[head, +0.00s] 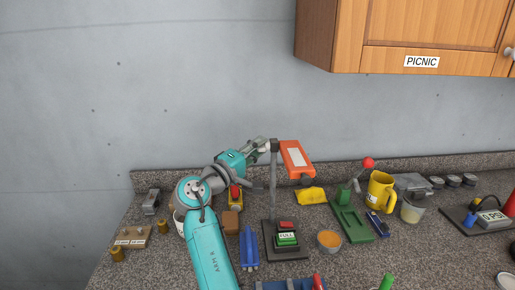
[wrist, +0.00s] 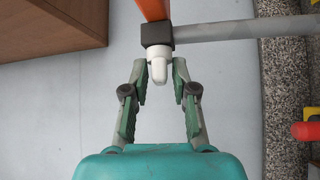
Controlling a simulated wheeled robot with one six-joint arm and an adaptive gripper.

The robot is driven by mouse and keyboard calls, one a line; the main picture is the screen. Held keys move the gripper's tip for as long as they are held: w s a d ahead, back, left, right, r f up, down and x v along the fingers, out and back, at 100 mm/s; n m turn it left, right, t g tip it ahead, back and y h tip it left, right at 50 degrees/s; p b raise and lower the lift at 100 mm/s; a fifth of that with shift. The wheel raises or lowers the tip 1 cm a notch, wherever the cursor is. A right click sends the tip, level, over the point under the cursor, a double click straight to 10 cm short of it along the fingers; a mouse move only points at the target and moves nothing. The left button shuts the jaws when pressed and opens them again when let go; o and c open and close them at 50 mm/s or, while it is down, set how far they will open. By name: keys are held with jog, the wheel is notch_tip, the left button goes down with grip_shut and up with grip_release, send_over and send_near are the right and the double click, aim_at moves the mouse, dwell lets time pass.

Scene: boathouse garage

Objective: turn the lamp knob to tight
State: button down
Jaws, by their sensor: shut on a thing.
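The lamp stands on the counter in the head view, with an orange head (head: 297,158), a grey post (head: 273,185) and a dark base (head: 287,254). The wrist view shows its grey bar (wrist: 235,29), a dark joint block (wrist: 156,33) and the white lamp knob (wrist: 158,68) sticking out of that block. My gripper (wrist: 159,68) is shut on the knob, one green-padded finger at each side. In the head view my gripper (head: 262,145) is at the top of the post, to the left of the lamp head, and the knob is too small to make out.
A wooden cabinet labelled PICNIC (head: 421,62) hangs at upper right. The wall behind the lamp is bare.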

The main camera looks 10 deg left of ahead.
jog(key=shift+w+f+m+t+h, duration=0.15)
jog(key=shift+m+t+h, duration=0.3)
jog(key=shift+m+h, duration=0.65)
jog(key=shift+s+f+m+t+h, duration=0.1)
jog(key=shift+m+t+h, duration=0.45)
jog(key=shift+m, duration=0.95)
jog(key=shift+h, duration=0.25)
jog(key=c, duration=1.2)
grip_release()
jog(key=shift+o, duration=0.2)
jog(key=shift+a, duration=0.1)
jog(key=v, duration=0.7)
jog(key=shift+a, duration=0.15)
